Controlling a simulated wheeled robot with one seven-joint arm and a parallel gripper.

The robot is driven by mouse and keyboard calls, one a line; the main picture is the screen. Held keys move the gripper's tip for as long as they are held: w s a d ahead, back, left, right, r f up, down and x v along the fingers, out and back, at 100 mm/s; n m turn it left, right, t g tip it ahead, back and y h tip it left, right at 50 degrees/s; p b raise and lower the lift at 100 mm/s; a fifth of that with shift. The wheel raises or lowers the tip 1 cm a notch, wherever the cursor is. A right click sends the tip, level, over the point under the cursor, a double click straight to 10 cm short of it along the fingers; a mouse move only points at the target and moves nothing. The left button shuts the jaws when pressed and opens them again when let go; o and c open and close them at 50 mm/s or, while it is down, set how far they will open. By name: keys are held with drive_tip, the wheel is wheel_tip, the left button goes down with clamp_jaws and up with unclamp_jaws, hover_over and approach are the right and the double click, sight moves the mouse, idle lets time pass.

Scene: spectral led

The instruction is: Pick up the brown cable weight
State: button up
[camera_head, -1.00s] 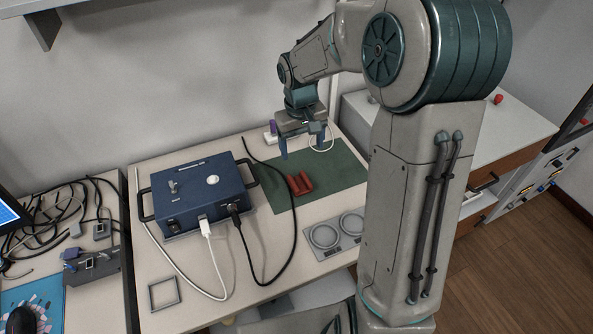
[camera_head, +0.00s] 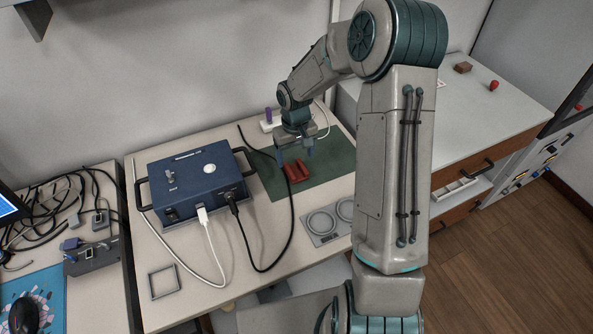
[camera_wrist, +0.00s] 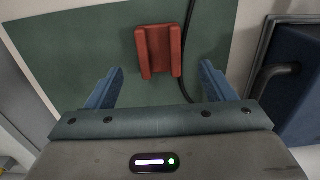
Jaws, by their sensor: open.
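A red-brown grooved block (camera_head: 297,173), the likely brown cable weight, lies on the green mat (camera_head: 335,163) on the workbench. It has two raised side walls with a channel between them. In the wrist view the block (camera_wrist: 159,50) lies ahead of my gripper, between the lines of the two blue fingers. My gripper (camera_head: 296,154) is open and empty, pointing down just above and behind the block. In the wrist view both fingers of my gripper (camera_wrist: 162,70) stand wide apart, with neither touching the block.
A blue instrument box (camera_head: 195,182) stands left of the mat, and its black cable (camera_head: 291,225) runs close beside the block. A grey plate with two rings (camera_head: 322,222) lies in front. A small brown block (camera_head: 462,68) and a red object (camera_head: 494,85) sit on the right cabinet.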

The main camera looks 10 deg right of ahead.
sight(296, 171)
wheel_tip(296, 171, down, 4)
drive_tip(key=shift+s+f, duration=0.1)
drive_tip(key=shift+f, duration=0.15)
drive_tip(key=c, duration=1.3)
drive_tip(key=shift+o, duration=0.2)
drive_tip(key=shift+r, duration=0.1)
drive_tip(key=shift+d+r, duration=0.1)
drive_tip(key=shift+r, duration=0.35)
drive_tip(key=r, duration=0.3)
drive_tip(key=shift+s+d+r, duration=0.4)
drive_tip(key=s+d+r, duration=0.6)
drive_tip(key=s, duration=0.2)
drive_tip(key=shift+d, duration=0.35)
